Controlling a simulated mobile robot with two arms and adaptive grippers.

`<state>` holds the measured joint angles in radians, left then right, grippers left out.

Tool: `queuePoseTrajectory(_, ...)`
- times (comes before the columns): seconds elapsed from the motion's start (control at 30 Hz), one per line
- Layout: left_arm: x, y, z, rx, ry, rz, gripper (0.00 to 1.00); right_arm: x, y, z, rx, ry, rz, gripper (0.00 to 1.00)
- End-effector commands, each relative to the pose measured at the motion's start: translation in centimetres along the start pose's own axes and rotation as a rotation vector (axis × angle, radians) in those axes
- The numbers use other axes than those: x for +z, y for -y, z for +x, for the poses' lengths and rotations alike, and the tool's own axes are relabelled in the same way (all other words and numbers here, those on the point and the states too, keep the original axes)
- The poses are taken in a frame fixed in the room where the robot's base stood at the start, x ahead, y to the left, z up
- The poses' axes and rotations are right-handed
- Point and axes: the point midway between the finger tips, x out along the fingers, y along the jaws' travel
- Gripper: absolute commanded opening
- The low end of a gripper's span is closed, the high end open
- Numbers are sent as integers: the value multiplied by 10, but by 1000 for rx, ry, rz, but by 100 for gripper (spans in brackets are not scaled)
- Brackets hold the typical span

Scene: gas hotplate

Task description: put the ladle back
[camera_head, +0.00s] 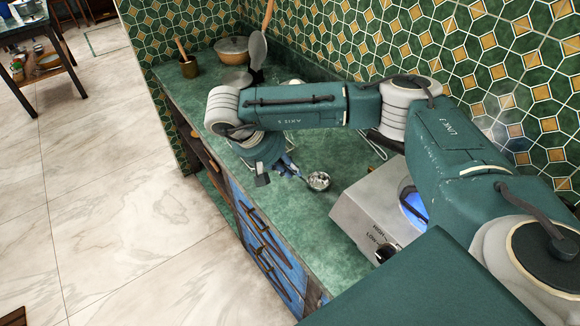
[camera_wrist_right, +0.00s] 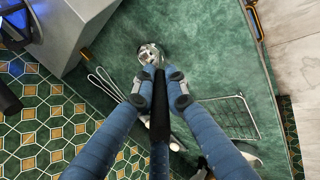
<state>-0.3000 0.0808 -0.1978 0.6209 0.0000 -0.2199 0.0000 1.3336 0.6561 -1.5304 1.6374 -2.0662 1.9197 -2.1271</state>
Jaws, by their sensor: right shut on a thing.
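The ladle (camera_head: 319,181) shows its small shiny metal bowl over the green counter, left of the hotplate. In the right wrist view the bowl (camera_wrist_right: 149,53) lies just beyond my fingertips, and its dark handle runs back between the fingers. My right gripper (camera_head: 287,167) is shut on the ladle's handle; its blue fingers (camera_wrist_right: 160,90) close from both sides in the wrist view. My forearm and wrist hide part of the counter behind the gripper. I cannot tell whether the bowl touches the counter. My left gripper is not in view.
A hotplate (camera_head: 372,212) with a lit blue flame stands to the right of the ladle. A wire rack (camera_wrist_right: 232,116) lies on the counter. The tiled wall borders the back.

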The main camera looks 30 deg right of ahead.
Motion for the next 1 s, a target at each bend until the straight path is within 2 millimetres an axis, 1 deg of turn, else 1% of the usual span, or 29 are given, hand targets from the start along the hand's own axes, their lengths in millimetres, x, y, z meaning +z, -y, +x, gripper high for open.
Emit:
queuePoseTrajectory(0.03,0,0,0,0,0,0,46,0,0,0,0,0,0,18)
queuePoseTrajectory(0.1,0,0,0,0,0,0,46,0,0,0,0,0,0,31)
queuePoseTrajectory(0.37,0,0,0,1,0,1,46,0,0,-1,0,0,0,31)
queuePoseTrajectory(0.47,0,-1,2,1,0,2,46,0,0,-4,-1,-1,0,31)
queuePoseTrajectory(0.57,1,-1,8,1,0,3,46,-2,2,-16,-2,-6,-1,31)
queuePoseTrajectory(0.73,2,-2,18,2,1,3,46,-2,2,-51,-1,-9,-1,31)
queuePoseTrajectory(0.8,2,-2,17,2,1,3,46,-2,0,-68,0,-9,0,31)
queuePoseTrajectory(1.0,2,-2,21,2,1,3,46,-1,0,-103,1,-5,1,31)
